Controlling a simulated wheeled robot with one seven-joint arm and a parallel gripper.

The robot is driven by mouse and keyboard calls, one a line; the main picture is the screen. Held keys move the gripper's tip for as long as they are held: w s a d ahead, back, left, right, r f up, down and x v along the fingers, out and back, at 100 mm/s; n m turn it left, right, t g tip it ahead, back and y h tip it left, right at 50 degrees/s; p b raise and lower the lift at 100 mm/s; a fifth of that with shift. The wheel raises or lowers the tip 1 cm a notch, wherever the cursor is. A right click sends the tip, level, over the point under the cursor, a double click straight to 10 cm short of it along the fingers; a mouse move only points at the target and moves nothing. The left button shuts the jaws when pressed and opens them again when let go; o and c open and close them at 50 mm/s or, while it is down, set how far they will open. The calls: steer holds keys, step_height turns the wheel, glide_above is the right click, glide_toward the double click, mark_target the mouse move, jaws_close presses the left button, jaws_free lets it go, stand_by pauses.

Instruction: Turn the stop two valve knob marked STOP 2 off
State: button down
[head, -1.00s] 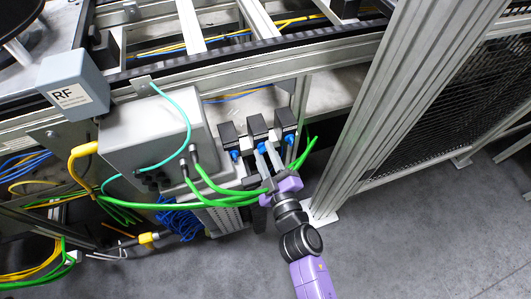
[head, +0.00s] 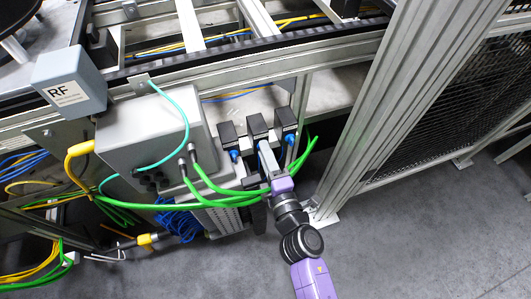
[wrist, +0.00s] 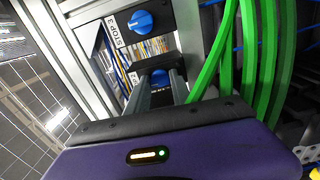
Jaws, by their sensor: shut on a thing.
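Three black valve blocks with blue knobs sit in a row under the frame in the head view. My gripper (head: 264,147) is shut on the knob of the middle block (head: 257,124), and its fingers mostly hide that knob there. The neighbouring blue knob (wrist: 139,21) in the wrist view is beside the label STOP 3. The left block's knob (head: 234,155) and the right block's knob (head: 290,139) are free in the head view.
Green cables (head: 225,199) run from the grey box (head: 150,135) just past my gripper; they also show right of my fingers in the wrist view (wrist: 258,50). A thick aluminium post (head: 385,100) stands to the right. Open floor (head: 420,235) lies in front.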

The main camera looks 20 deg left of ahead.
steer(key=shift+n, duration=0.4)
steer(key=c, duration=1.1)
jaws_free()
steer(key=shift+s, duration=0.1)
steer(key=p+v, duration=0.1)
steer(key=v, duration=0.6)
steer(key=shift+s+d, duration=0.2)
steer(key=shift+s, duration=0.05)
